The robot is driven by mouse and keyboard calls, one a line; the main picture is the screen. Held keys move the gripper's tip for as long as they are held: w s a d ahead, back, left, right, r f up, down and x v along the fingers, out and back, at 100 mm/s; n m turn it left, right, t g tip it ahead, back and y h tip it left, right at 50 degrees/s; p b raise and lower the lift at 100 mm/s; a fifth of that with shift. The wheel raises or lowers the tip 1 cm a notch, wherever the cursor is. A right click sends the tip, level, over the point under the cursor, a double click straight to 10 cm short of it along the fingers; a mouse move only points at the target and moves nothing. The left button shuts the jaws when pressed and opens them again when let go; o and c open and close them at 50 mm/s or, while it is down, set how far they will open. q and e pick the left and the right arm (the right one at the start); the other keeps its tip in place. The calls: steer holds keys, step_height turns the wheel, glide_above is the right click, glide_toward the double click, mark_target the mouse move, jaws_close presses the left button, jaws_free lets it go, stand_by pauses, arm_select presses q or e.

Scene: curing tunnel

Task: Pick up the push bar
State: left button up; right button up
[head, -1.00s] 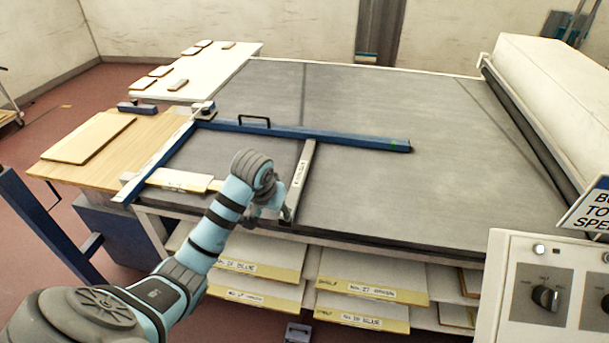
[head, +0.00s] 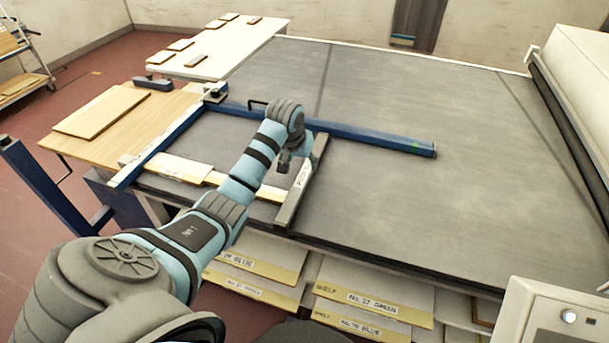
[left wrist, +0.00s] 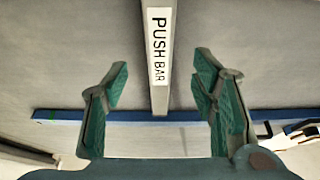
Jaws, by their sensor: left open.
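The push bar (head: 290,207) is a grey bar lying on the dark flat bed, its far end near the long blue rail. In the left wrist view the push bar (left wrist: 159,98) runs down the middle, with a white "PUSH BAR" label. My left gripper (head: 285,165) is over the bar in the head view and hides part of it. In the left wrist view the left gripper (left wrist: 162,75) is open, its green-padded fingers on either side of the bar with space on both sides. I cannot tell its exact height above the bar. My right gripper is not in view.
The blue rail (head: 375,138) crosses the bed (head: 450,110) behind the bar and has a black handle. Pale panels (head: 180,168) lie left of the bar. Labelled boards (head: 372,302) sit on shelves below. A white control box (head: 550,310) stands at right front.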

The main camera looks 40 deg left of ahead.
mark_target(305, 172)
arm_select(q)
steer(key=b+x, duration=0.1)
steer(key=x, duration=0.6)
steer(key=shift+w+a+f, duration=0.1)
steer(key=shift+w+f, duration=0.15)
steer(key=shift+w, duration=0.1)
steer(key=shift+s+r, duration=0.15)
steer(key=shift+c, duration=0.9)
jaws_close()
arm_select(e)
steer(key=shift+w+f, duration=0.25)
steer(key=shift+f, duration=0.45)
